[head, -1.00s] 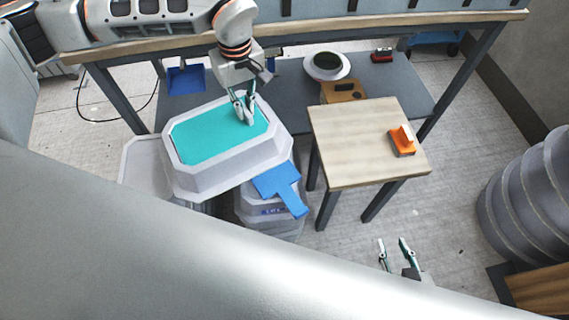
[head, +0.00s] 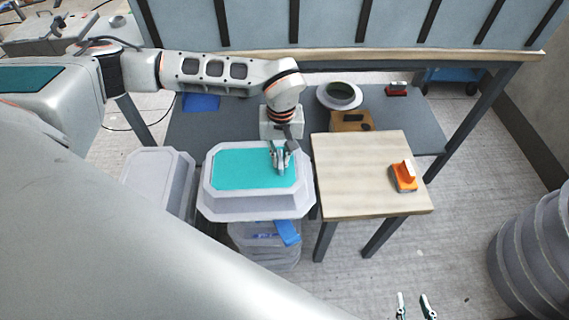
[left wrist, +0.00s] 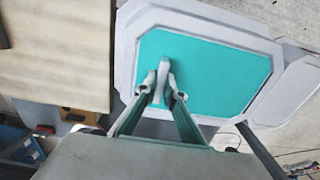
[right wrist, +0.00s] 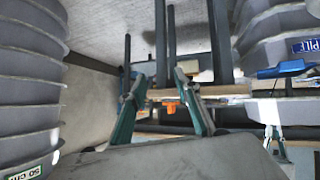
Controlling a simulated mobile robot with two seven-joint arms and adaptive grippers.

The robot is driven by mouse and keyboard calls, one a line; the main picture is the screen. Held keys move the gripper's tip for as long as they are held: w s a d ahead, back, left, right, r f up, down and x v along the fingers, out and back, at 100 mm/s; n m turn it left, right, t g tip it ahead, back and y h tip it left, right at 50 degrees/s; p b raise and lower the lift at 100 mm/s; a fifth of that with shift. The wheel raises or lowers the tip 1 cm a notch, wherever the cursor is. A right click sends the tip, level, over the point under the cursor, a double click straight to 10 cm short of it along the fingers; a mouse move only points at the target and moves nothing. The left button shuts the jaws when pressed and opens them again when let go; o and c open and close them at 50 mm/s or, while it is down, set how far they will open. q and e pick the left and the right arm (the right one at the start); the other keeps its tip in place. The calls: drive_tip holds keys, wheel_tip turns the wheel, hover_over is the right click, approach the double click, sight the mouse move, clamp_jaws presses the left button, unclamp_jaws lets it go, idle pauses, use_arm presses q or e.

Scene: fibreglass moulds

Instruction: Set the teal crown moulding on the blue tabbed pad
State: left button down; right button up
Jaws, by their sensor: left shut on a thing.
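The teal crown moulding (head: 240,168) is a pale octagonal mould with a teal top, seen in the head view left of the wooden table. It fills much of the left wrist view (left wrist: 215,75). My left gripper (head: 280,165) points down, shut on a small pale grip on the teal top, also seen in the left wrist view (left wrist: 163,85). The blue tabbed pad (head: 287,232) lies on a grey stack, mostly hidden under the moulding; its tab sticks out in front. Whether moulding and pad touch, I cannot tell. My right gripper (head: 415,305) is open and empty, low at front right.
A pale wooden table (head: 350,175) with an orange-handled tool (head: 404,176) stands close to the moulding's right side. Another pale mould (head: 160,178) stands at left. A ribbed grey drum (head: 530,260) is at the right. Open floor lies beyond the table's right legs.

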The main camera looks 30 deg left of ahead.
use_arm(q)
wheel_tip(320, 180, down, 7)
drive_tip(key=shift+f+b, duration=0.1)
drive_tip(key=shift+b, duration=0.45)
drive_tip(key=w+b, duration=0.1)
drive_tip(key=w, duration=0.3)
drive_tip(key=shift+a+f, duration=0.1)
drive_tip(key=shift+f, duration=0.6)
drive_tip(key=c, duration=2.1)
unclamp_jaws()
drive_tip(key=shift+c, duration=0.2)
